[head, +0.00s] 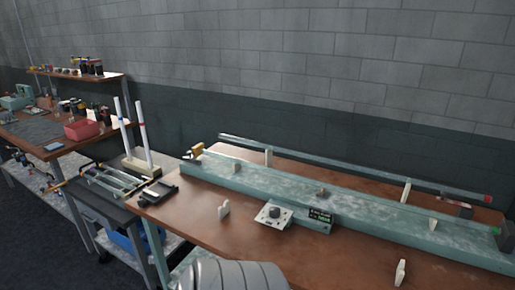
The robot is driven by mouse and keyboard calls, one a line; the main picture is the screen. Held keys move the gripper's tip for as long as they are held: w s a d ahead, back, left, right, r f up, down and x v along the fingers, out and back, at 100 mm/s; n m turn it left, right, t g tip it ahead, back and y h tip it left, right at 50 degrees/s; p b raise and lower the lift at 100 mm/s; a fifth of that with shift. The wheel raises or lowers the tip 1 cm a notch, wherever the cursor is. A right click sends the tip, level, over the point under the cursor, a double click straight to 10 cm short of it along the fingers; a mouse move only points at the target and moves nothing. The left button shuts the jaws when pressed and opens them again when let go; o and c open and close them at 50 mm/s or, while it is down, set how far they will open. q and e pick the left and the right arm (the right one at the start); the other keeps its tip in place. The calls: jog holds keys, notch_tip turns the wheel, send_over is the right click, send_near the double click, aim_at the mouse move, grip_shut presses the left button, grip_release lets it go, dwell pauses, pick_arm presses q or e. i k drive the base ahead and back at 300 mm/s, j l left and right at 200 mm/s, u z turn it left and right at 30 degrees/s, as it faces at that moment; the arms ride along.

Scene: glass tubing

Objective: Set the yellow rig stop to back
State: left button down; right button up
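A long pale green rig (330,207) lies across the brown bench. A small yellow stop (195,150) shows at its left end; it is too small to tell which position it is set to. A dark green piece (494,231) sits at the rig's right end. A small box with a dark knob (274,213) and a dark display with green text (320,215) are at the rig's front. Neither of my grippers is in view.
A long tube (330,162) runs behind the rig on white supports. Small white stands (223,210) (399,272) are in front. Two upright white tubes (142,130) stand left. A cluttered shelf bench (40,130) is far left.

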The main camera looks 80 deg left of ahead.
aim_at(195, 152)
jog(key=u, duration=3.05)
jog(key=i+j+u, duration=0.1)
jog(key=j+u, duration=0.25)
jog(key=j, duration=0.4)
